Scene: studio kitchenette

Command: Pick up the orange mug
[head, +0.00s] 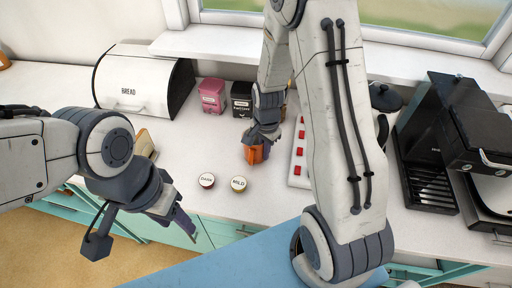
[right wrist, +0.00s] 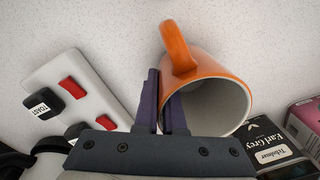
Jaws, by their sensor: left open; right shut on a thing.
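The orange mug (head: 254,155) is at the middle of the counter in the head view, partly hidden by my right gripper. It also shows in the right wrist view (right wrist: 219,72), with its handle toward the top and its pale inside facing the camera. My right gripper (right wrist: 166,98) is shut on the mug's wall, with one finger outside and one inside the rim. It also shows in the head view (head: 261,137). I cannot tell whether the mug touches the counter. My left gripper (head: 186,217) is open and empty near the counter's front edge.
A pink box (head: 212,96), a black box (head: 241,99) and a bread bin (head: 143,82) stand behind. A coffee machine (head: 465,125) is far right.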

